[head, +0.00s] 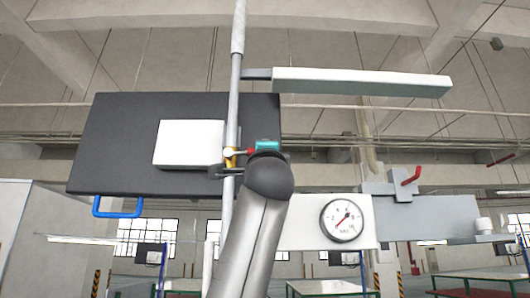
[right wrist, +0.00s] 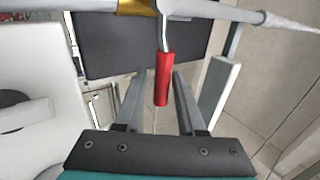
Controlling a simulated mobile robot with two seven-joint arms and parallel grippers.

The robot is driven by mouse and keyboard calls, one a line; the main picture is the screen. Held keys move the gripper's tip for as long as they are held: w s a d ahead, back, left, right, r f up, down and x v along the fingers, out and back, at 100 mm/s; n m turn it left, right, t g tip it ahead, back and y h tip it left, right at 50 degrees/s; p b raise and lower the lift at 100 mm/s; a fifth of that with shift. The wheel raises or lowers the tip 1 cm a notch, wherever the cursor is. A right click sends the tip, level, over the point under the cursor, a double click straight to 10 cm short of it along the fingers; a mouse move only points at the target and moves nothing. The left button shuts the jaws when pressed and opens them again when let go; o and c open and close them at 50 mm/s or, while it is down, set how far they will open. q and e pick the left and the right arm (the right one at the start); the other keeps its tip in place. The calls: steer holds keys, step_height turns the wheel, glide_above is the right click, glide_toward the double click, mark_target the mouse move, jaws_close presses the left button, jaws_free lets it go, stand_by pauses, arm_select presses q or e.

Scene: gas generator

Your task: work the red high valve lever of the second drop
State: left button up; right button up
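The red valve lever (right wrist: 162,78) hangs from a bent metal stem below the pipe (right wrist: 225,12) in the right wrist view. A brass valve body (right wrist: 137,6) shows at the top edge there. My right gripper (right wrist: 158,76) is open, with one finger on each side of the red handle and visible gaps between. In the head view the brass valve (head: 230,158) sits on the upright grey pipe (head: 234,95). My right gripper (head: 228,171) reaches it from the right, and the lever is mostly hidden. My left gripper is not in view.
A dark panel (head: 100,140) with a white box (head: 188,144) stands behind the pipe. A white bar (head: 360,82) juts right above my arm. A gauge (head: 341,220) and another red lever (head: 411,176) are at the right. A blue handle (head: 118,212) is at lower left.

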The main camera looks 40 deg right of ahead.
steer(key=shift+o, duration=0.8)
steer(key=shift+s+a, duration=0.1)
steer(key=b+v, duration=0.5)
steer(key=v, duration=1)
